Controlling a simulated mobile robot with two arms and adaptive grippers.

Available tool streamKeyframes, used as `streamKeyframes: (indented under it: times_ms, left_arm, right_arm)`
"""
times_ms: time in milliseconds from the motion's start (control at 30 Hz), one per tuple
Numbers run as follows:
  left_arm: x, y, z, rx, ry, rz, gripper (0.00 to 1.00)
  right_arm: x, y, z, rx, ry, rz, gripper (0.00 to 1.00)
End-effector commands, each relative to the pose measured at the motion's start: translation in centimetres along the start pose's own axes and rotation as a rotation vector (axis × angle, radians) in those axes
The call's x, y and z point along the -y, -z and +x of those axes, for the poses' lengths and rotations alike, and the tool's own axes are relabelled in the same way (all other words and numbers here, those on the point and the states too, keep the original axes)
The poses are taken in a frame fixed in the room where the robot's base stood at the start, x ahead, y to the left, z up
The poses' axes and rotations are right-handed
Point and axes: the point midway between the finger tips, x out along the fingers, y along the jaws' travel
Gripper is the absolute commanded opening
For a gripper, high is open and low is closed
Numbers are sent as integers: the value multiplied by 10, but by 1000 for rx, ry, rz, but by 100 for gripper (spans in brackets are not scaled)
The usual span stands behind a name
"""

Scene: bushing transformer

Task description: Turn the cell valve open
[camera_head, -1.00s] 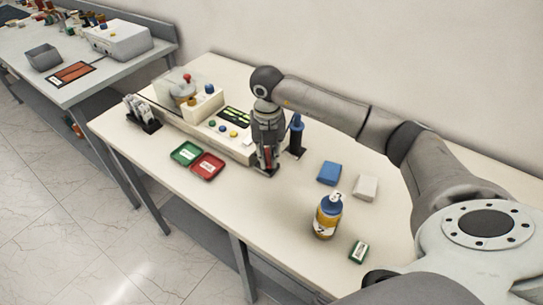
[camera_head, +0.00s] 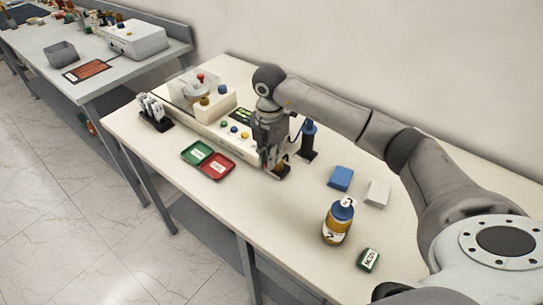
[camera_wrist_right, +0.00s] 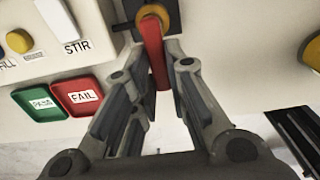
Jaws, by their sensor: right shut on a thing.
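The cell valve shows in the right wrist view as a red lever (camera_wrist_right: 154,48) with a round brass-yellow hub (camera_wrist_right: 151,17) on a black block. The lever runs from the hub down between my fingers. My right gripper (camera_wrist_right: 162,80) is shut on the lever, one finger on each side. In the head view my right gripper (camera_head: 273,162) points down at the front right of the bench device (camera_head: 225,128), and covers most of the valve. A bit of the brass hub (camera_head: 281,165) shows beside the fingers. My left gripper is not in view.
Green PASS and red FAIL trays (camera_head: 217,167) lie left of the gripper. A blue-capped post (camera_head: 308,138) stands close on its right. Blue and white blocks, a bottle (camera_head: 338,222) and a small green box (camera_head: 368,260) stand on the table's right part.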

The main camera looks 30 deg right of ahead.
Motion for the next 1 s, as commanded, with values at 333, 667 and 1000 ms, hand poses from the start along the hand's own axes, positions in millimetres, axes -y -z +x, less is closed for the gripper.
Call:
streamKeyframes:
  times_ms: [333,667,1000]
  left_arm:
    - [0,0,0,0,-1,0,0]
    - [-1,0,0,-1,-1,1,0]
    - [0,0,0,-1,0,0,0]
  right_arm:
    - [-2,-1,-2,2,-4,27,0]
    - [-2,-1,-2,2,-4,27,30]
    - [-1,0,-1,1,-1,24,36]
